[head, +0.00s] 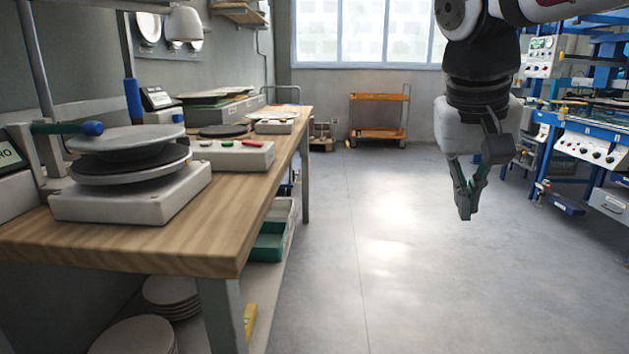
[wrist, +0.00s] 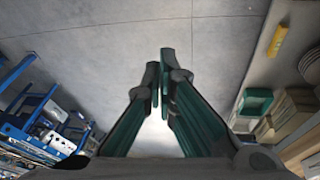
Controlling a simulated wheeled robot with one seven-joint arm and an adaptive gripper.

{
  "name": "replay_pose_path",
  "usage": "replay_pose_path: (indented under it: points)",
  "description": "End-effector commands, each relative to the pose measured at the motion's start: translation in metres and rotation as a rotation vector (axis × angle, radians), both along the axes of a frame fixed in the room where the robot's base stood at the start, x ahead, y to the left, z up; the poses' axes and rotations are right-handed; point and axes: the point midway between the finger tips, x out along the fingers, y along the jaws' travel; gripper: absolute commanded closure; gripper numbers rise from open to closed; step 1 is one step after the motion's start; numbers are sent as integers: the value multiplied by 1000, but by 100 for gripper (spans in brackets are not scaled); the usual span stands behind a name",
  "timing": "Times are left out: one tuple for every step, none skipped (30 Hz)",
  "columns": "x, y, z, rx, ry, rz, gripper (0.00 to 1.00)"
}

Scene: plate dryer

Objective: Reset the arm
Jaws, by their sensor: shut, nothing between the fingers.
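My gripper (head: 465,215) hangs from my arm at the right of the head view, pointing down over open floor. It is shut and empty, clear of the workbench. In the wrist view its two fingers (wrist: 160,75) meet near the middle, with grey floor beyond them. The plate dryer (head: 130,195), a white base with stacked round plates and a blue-tipped handle, stands on the workbench at the left, well apart from my gripper.
The wooden workbench (head: 150,238) fills the left side. A green bin (head: 270,242) and stacked discs (head: 135,338) sit below it. An orange cart (head: 380,134) stands at the back. Blue machinery (head: 590,140) is at the right. The floor between is clear.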

Motion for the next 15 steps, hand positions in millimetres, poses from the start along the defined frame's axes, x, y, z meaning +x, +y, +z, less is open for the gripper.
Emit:
replay_pose_path:
  points:
    - [-31,-8,-13,32,30,11,100]
    - [-48,-9,-20,48,51,21,100]
    - [-70,-11,-30,68,73,37,100]
    - [-86,-11,-38,82,90,48,100]
    - [-102,-11,-46,97,105,59,100]
    - [-123,-10,-57,112,125,73,100]
    - [-137,-9,-64,123,138,81,100]
    - [-150,-7,-71,133,149,91,100]
    - [-166,-5,-81,142,165,101,100]
    - [-177,-4,-88,150,174,107,100]
    - [-187,-2,-94,156,183,113,100]
    - [-200,0,-103,164,194,120,100]
    - [-209,2,-109,170,202,125,100]
    - [-217,3,-115,175,207,128,100]
    - [-228,6,-123,181,216,133,100]
